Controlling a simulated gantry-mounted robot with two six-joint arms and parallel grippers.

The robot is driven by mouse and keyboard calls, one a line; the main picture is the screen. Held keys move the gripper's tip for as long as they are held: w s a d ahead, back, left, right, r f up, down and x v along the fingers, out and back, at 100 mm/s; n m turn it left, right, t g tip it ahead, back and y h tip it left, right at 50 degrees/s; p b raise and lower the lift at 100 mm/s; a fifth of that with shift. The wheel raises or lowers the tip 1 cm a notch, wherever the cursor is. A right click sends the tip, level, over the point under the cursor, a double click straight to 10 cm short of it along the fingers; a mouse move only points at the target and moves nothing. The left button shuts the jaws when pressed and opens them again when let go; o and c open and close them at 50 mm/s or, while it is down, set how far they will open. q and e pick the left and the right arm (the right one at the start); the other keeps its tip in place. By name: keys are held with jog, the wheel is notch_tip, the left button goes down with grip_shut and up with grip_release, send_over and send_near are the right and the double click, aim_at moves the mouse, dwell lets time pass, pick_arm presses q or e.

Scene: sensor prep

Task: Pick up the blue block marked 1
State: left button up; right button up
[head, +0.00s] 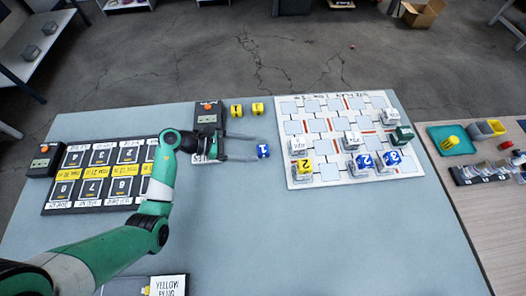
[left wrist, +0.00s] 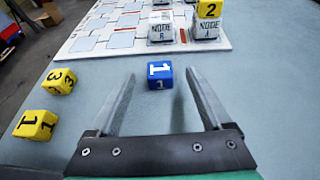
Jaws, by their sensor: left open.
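The blue block marked 1 (head: 263,151) sits on the blue-grey table, left of the white board, in the head view. In the left wrist view the blue block (left wrist: 160,75) shows a white 1 on its top and front. My left gripper (head: 258,147) is open and low over the table, its two fingers pointing right toward the block. In the left wrist view the left gripper (left wrist: 161,78) has one finger on each side of the block, with gaps on both sides; the block is near the fingertips and not gripped. My right gripper is not in view.
Two yellow blocks (head: 247,109) stand just behind the left gripper. The white board (head: 310,183) to the right holds several white, yellow and blue blocks. A dark rack of numbered slots (head: 90,205) lies at left.

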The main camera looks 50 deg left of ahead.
aim_at(262, 149)
pick_arm(q)
jog(key=b+x, duration=0.1)
jog(key=x, duration=0.1)
jog(key=b+x, duration=0.1)
jog(key=x, duration=0.1)
jog(key=shift+w+d+f, duration=0.15)
jog(key=shift+f, duration=0.3)
jog(key=shift+w+d, duration=0.2)
jog(key=shift+w, duration=0.15)
grip_shut()
